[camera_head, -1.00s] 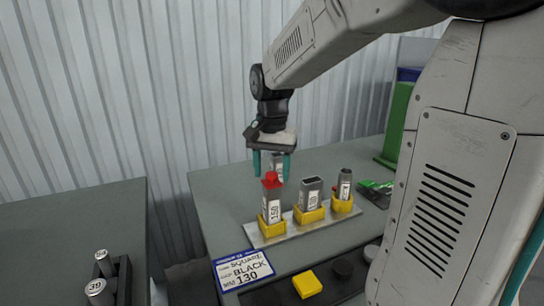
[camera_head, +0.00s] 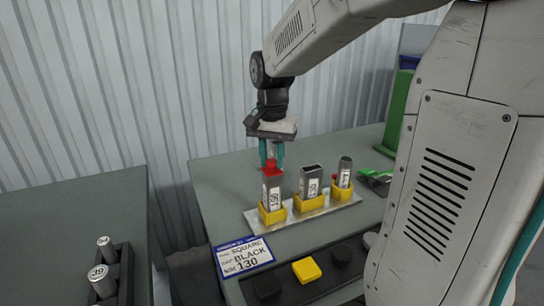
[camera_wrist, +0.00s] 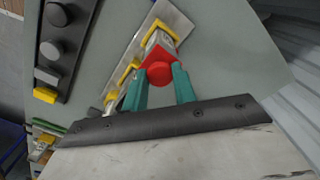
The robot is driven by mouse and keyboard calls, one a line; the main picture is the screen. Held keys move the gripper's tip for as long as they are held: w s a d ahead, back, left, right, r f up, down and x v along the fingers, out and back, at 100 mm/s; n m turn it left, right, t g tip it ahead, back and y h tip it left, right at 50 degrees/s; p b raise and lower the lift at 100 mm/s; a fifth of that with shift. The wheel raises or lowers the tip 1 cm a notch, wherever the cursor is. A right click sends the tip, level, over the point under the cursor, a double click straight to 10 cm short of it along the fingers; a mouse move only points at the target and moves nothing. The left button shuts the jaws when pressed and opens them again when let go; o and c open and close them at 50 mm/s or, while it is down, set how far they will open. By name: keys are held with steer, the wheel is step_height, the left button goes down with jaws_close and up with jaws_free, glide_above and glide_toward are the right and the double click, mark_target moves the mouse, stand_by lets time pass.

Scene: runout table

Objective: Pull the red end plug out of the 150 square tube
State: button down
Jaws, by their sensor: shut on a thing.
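The red end plug (camera_head: 271,170) sits at the top of the grey square tube labelled 150 (camera_head: 265,191). The tube stands upright in a yellow holder (camera_head: 272,216) at the left end of a metal plate. My gripper (camera_head: 271,163) is above the tube, pointing down. Its two teal fingers are shut on the plug's knob. In the wrist view, the plug (camera_wrist: 160,72) shows its round red knob between the teal fingertips (camera_wrist: 161,83), with a wider red part behind it. The fingers partly hide the plug. I see no clear gap between plug and tube.
Two other grey tubes (camera_head: 311,180) (camera_head: 345,172) stand in yellow holders to the right on the same plate (camera_head: 330,208). A label card (camera_head: 243,257) lies in front. A dark tray holds a yellow block (camera_head: 306,270) and dark pieces. A green item (camera_head: 399,108) stands at the back right.

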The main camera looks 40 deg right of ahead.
mark_target(272, 161)
steer(key=shift+r, duration=0.1)
steer(key=shift+r, duration=2.25)
steer(key=shift+r, duration=0.15)
